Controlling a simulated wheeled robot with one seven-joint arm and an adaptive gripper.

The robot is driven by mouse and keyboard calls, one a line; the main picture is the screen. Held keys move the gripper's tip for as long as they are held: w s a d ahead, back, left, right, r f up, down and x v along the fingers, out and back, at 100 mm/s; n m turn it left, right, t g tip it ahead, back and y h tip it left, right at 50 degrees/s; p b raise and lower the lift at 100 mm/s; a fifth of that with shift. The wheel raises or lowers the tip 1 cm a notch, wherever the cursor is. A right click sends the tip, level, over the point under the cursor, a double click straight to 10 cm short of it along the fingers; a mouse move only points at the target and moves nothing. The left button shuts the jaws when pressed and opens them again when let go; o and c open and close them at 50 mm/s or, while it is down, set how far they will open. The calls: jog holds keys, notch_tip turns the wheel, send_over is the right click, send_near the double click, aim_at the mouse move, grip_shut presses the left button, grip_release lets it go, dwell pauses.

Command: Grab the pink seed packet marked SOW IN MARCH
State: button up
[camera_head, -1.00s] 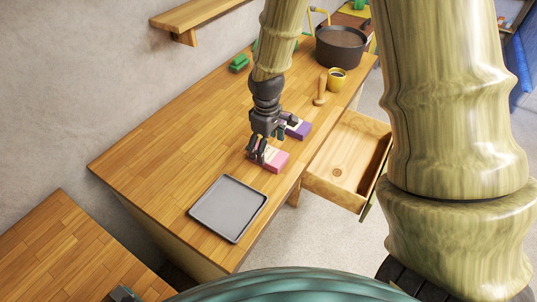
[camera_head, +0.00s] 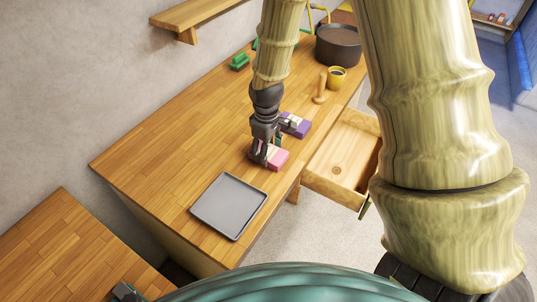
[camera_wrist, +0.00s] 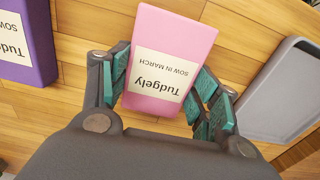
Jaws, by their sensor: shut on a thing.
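The pink seed packet (camera_wrist: 173,40) is a pink block with a cream label reading "Tudgely SOW IN MARCH", upside down in the wrist view. In the head view the pink packet (camera_head: 279,160) is on the wooden table near its front edge. My gripper (camera_head: 262,156) reaches down over its left end. In the wrist view the teal finger pads of my gripper (camera_wrist: 163,92) are on either side of the packet, shut on it. I cannot tell whether the packet is lifted off the table.
A purple packet (camera_head: 298,125) lies just behind the pink one and shows at the wrist view's left (camera_wrist: 25,45). A grey tray (camera_head: 229,207) is in front. An open drawer (camera_head: 341,165) juts out to the right. A wooden pestle-like thing (camera_head: 321,88), yellow mug (camera_head: 337,77) and dark pot (camera_head: 338,45) stand behind.

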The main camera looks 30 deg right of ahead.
jog(key=shift+r+b, duration=0.7)
jog(key=shift+r, duration=0.75)
jog(key=s+a+b, duration=0.1)
jog(key=s, duration=0.3)
jog(key=s+a+r+b, duration=0.1)
jog(key=s, duration=0.3)
jog(key=s+a+b, duration=0.1)
jog(key=s+b, duration=0.1)
jog(key=s, duration=0.3)
jog(key=shift+s+r, duration=0.1)
jog(key=shift+r, duration=0.15)
jog(key=shift+s+b, duration=0.15)
jog(key=shift+b, duration=0.95)
jog(key=shift+s+b, duration=0.1)
jog(key=shift+b, duration=0.4)
jog(key=shift+s+b, duration=0.15)
jog(key=shift+b, duration=0.45)
jog(key=b, duration=0.1)
jog(key=s+b, duration=0.1)
jog(key=b, duration=0.1)
jog(key=shift+s+a+r, duration=0.1)
jog(key=shift+a+r, duration=0.05)
jog(key=shift+a, duration=0.15)
jog(key=shift+s+r, duration=0.1)
jog(key=shift+s, duration=0.1)
